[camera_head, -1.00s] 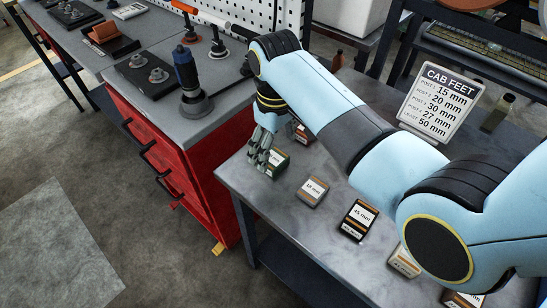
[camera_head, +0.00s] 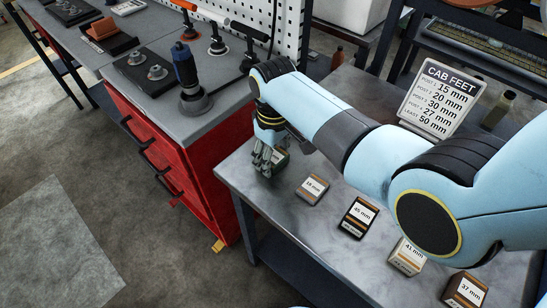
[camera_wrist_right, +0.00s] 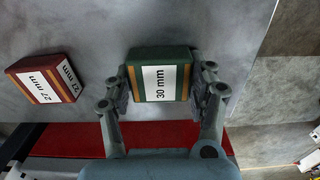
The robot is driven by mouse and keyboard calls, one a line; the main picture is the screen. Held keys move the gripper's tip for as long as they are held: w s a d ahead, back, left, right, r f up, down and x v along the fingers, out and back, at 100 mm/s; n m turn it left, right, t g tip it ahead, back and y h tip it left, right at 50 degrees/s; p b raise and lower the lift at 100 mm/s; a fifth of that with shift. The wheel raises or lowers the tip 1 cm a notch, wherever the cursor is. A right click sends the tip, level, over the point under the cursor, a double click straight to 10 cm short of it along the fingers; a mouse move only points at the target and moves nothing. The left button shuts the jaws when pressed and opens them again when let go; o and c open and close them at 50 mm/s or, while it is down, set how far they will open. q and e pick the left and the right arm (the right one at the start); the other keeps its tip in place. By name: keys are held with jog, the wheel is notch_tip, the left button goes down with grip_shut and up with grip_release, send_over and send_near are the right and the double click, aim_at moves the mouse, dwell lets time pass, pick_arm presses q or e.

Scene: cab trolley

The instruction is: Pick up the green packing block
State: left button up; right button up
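The green packing block (camera_wrist_right: 160,74) with a "30 mm" label lies between the two fingers of my right gripper (camera_wrist_right: 161,84) in the right wrist view. One pad is close against each side, with no clear gap; whether they press on the block I cannot tell. In the head view my right gripper (camera_head: 267,162) points down at the near-left corner of the grey table and hides most of the green block (camera_head: 281,158). The block appears to be on the table. My left gripper is not in view.
A red block (camera_wrist_right: 44,78) labelled 27 mm lies left of the green one in the wrist view. More labelled blocks, 18 mm (camera_head: 312,188), 45 mm (camera_head: 358,217), 41 mm (camera_head: 407,256) and 37 mm (camera_head: 465,291), line the table's front. A sign (camera_head: 440,97) stands behind.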

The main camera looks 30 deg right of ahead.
aim_at(278, 157)
jog(key=c, duration=0.5)
jog(key=shift+r, duration=0.45)
jog(key=r, duration=0.3)
jog(key=shift+s+d+r, duration=0.35)
jog(key=shift+s, duration=0.05)
jog(key=shift+s+d+r, duration=1.05)
jog(key=shift+s, duration=0.4)
jog(key=shift+s+d+r, duration=1.05)
jog(key=shift+s+r, duration=0.05)
jog(key=shift+s, duration=0.3)
jog(key=shift+s+d+r, duration=1.05)
jog(key=shift+s, duration=0.4)
